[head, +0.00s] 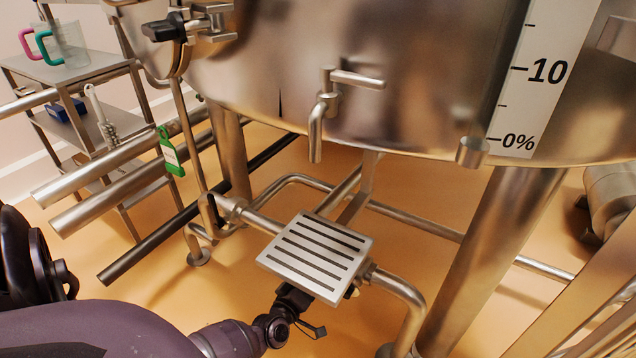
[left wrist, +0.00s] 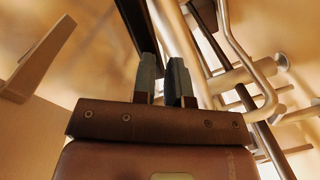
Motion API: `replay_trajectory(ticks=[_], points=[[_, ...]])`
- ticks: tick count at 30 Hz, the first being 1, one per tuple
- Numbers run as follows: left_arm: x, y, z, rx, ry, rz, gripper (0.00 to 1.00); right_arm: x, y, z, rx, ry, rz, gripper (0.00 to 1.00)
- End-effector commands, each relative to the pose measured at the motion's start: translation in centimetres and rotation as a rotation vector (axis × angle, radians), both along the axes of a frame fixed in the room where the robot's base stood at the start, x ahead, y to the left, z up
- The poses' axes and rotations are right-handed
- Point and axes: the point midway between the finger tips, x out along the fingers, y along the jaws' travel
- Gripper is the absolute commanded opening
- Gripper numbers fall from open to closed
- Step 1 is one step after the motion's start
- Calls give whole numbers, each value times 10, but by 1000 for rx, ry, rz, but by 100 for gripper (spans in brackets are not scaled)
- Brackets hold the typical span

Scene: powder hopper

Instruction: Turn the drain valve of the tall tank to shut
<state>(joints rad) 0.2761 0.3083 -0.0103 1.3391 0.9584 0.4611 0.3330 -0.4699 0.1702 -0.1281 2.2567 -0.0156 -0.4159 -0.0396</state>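The tall tank (head: 420,110) is a shiny steel vessel filling the top of the head view, with a level scale on its side. A tap (head: 316,125) with its spout down hangs on the tank front. Its lever (head: 358,80) points right, about level. I cannot tell if this tap is the drain valve. My left gripper (head: 312,328) is low in the head view, in front of and below a slotted plate. In the left wrist view its fingers (left wrist: 163,72) are close together with nothing between them. My right gripper is not in view.
The slotted plate (head: 315,255) sits over steel pipes (head: 400,290) and hides what is beneath it. Thick pipes (head: 110,190), a green tag (head: 171,152) and a shelf trolley (head: 75,72) with jugs are on the left. Tank legs (head: 500,245) stand around the pipework.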

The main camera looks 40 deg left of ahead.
Motion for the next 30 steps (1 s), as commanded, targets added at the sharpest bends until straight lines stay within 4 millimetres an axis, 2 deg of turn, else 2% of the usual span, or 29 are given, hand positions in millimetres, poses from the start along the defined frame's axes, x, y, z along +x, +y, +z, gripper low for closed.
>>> replay_trajectory(ticks=[1,4,5,30], points=[[12,0,16,2,-31,-3,31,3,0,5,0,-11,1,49],[8,-1,15,-1,-30,-3,47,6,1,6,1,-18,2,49],[7,-2,15,-1,-30,-4,49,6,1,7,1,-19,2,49],[-48,-15,1,-8,-10,0,49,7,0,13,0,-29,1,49]])
